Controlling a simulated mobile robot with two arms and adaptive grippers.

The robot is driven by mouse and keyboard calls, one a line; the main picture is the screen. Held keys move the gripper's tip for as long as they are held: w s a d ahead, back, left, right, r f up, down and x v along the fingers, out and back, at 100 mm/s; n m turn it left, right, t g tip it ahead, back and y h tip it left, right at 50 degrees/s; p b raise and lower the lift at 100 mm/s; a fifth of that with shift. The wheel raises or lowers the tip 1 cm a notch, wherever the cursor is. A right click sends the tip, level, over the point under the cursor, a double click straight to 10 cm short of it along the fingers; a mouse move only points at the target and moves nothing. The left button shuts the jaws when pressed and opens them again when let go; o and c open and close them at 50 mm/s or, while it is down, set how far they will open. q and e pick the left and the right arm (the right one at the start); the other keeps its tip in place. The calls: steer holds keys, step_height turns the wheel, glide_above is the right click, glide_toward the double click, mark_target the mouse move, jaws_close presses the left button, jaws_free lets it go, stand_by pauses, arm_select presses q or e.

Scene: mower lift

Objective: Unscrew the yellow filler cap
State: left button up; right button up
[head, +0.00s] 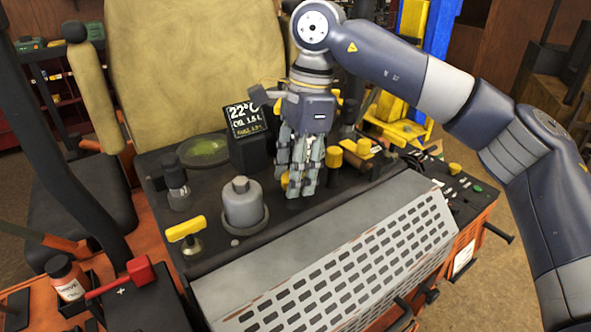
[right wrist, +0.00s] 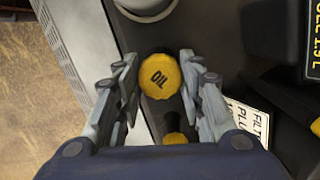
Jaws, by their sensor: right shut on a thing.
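The yellow filler cap (right wrist: 160,76), marked OIL, sits between the fingertips of my right gripper (right wrist: 160,72) in the right wrist view. The fingers are shut on its sides. In the head view my right gripper (head: 301,188) points down at the black deck, and its fingers hide most of the cap. Whether the cap has turned or lifted cannot be told. My left gripper is not in view.
A grey cylinder (head: 242,205) stands left of the gripper, and a display box (head: 247,137) stands behind it. Another yellow-topped part (head: 334,157) is close on the right. A perforated grey cover (head: 330,262) lies in front. A yellow T-handle (head: 186,229) stands at left.

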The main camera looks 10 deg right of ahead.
steer(key=shift+n, duration=0.5)
steer(key=shift+n+p, duration=0.3)
steer(key=shift+n, duration=0.2)
steer(key=n, duration=0.4)
steer(key=shift+f+g, duration=0.1)
steer(key=shift+g, duration=0.3)
steer(key=shift+n+h, duration=0.3)
steer(key=shift+n, duration=0.3)
steer(key=n, duration=0.4)
steer(key=shift+w+h, duration=0.1)
steer(key=shift+h, duration=0.2)
steer(key=shift+n+g, duration=0.3)
steer(key=shift+n, duration=0.3)
